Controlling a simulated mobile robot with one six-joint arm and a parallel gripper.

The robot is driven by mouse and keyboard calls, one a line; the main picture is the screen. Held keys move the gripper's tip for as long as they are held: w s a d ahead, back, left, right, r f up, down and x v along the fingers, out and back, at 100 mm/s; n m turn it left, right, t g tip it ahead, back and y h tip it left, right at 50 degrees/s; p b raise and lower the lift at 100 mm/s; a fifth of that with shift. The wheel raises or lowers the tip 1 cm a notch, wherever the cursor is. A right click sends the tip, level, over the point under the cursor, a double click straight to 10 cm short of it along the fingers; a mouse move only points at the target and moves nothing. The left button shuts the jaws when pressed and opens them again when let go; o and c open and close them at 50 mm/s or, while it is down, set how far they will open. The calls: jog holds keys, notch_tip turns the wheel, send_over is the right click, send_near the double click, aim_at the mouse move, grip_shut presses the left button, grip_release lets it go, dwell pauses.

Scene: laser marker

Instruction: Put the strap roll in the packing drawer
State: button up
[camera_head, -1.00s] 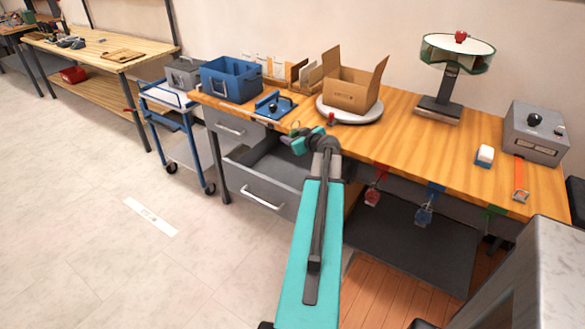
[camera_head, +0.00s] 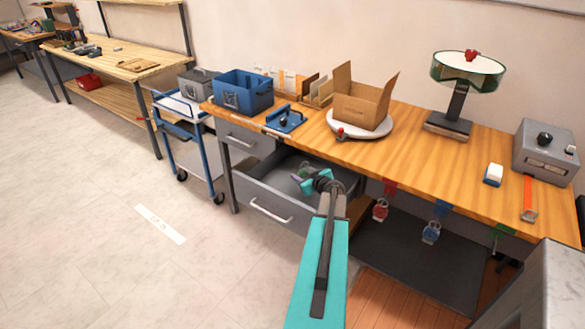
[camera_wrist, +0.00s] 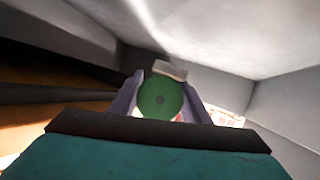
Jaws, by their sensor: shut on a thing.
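The strap roll (camera_wrist: 160,98) shows as a round green disc with a dark centre between my two fingers in the wrist view. My gripper (camera_wrist: 161,84) is shut on it. In the head view my gripper (camera_head: 308,176) is at the open packing drawer (camera_head: 258,204), over or inside its right part; I cannot tell its exact height. The roll is hard to make out there against my teal wrist. In the wrist view, grey drawer walls (camera_wrist: 285,98) surround the fingers, and a pale item with reddish print (camera_wrist: 224,117) lies behind them.
The wooden bench top (camera_head: 400,153) overhangs the drawer at the back. A closed drawer (camera_head: 246,139) sits above. A blue cart (camera_head: 188,128) stands left. Red (camera_head: 380,208) and blue (camera_head: 431,231) tagged items hang from the bench edge to the right. Floor in front is clear.

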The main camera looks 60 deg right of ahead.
jog(key=shift+f, duration=0.7)
jog(key=w, duration=0.1)
jog(key=w+d+p, duration=0.1)
jog(key=shift+w+d, duration=0.25)
jog(key=shift+w, duration=0.05)
jog(key=shift+w+d+p, duration=0.3)
jog(key=shift+w+p, duration=0.2)
jog(key=shift+w, duration=0.15)
jog(key=shift+w, duration=0.1)
jog(key=shift+w+d+p, duration=0.5)
jog(key=shift+w, duration=0.35)
jog(key=shift+w+d+p, duration=0.45)
jog(key=shift+w+p, duration=0.05)
jog(key=shift+w, duration=0.3)
jog(key=shift+s+a+f+p, duration=0.1)
jog(key=shift+f+p, duration=0.1)
jog(key=shift+f, duration=0.15)
jog(key=shift+s+f+p, duration=0.1)
jog(key=shift+f+p, duration=0.05)
jog(key=shift+f, duration=0.15)
jog(key=shift+f+b, duration=0.6)
jog(key=shift+b, duration=1)
jog(key=o, duration=1.1)
